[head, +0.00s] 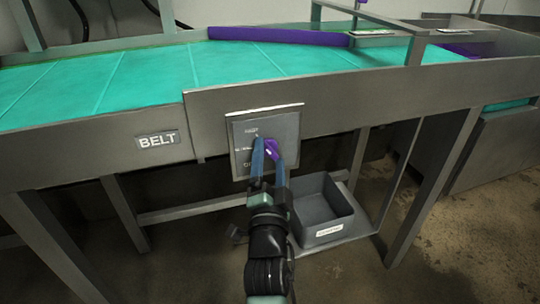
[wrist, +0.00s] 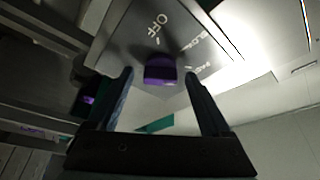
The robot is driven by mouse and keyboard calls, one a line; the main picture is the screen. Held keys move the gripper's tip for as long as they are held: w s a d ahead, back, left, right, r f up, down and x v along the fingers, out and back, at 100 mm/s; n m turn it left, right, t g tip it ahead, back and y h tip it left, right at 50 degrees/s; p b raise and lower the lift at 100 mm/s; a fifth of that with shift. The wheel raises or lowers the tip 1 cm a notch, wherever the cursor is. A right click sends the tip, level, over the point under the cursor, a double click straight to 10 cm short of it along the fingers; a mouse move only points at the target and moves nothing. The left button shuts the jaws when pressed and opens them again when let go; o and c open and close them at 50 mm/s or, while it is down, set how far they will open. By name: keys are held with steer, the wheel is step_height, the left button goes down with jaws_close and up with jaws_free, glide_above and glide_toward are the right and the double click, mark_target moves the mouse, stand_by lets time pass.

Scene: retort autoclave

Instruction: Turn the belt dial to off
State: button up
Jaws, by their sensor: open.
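The belt dial (head: 271,148) is a small purple knob on a grey square panel (head: 286,120) on the front of the conveyor frame. In the wrist view the dial (wrist: 160,69) sits in the middle of the panel (wrist: 125,40), with the word OFF and other marks printed around it. Which mark it points at is not clear. My gripper (head: 266,144) reaches the panel from below. It is open, with one finger on each side of the dial in the wrist view (wrist: 158,76). I cannot tell whether either finger touches it.
A teal conveyor belt (head: 150,75) runs above the panel, with a BELT label (head: 157,141) to the left. A grey bin (head: 322,205) stands under the frame, close to my arm. A frame leg (head: 432,185) is at the right. Floor is free at the lower right.

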steer(key=shift+w, duration=0.25)
jaws_close()
stand_by(0.3)
